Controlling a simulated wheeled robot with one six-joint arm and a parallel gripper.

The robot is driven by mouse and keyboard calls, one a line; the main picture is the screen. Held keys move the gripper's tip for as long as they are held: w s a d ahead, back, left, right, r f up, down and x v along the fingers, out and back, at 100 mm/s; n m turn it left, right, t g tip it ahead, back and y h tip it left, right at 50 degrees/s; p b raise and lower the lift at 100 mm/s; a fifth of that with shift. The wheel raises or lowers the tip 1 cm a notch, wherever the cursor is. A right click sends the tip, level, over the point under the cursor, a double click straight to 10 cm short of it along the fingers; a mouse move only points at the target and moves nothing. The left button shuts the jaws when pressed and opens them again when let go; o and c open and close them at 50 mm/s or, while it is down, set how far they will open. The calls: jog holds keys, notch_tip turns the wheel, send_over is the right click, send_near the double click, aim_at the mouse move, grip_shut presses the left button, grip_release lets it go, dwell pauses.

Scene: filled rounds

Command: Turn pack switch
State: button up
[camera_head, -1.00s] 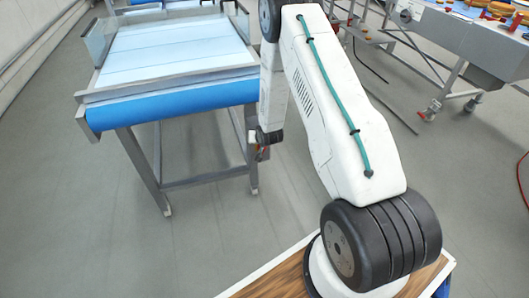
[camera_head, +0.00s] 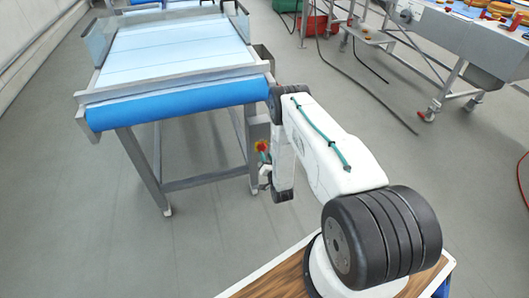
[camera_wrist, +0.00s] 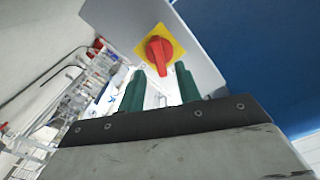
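The pack switch (camera_wrist: 158,52) is a red rotary knob on a yellow plate on a grey box (camera_wrist: 200,65). In the wrist view it is just beyond my gripper (camera_wrist: 160,85), near the middle top, with its handle tilted. My gripper's two green fingers are apart, with nothing between them; the knob appears ahead of the gap. Whether they touch it cannot be told. In the head view the switch (camera_head: 261,146) shows small and red-yellow beside the conveyor's right leg, left of my arm. My gripper is mostly hidden there.
A conveyor (camera_head: 175,95) with a blue front roller stands at the left, close to my arm. Another machine (camera_head: 470,40) with round items stands at the far right. Red crates (camera_head: 313,24) sit at the back.

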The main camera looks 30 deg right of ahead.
aim_at(263, 150)
jog(key=shift+x, duration=2.05)
grip_shut()
jog(key=shift+n, duration=0.3)
jog(key=shift+a+n, duration=0.1)
jog(key=shift+n, duration=2.6)
grip_release()
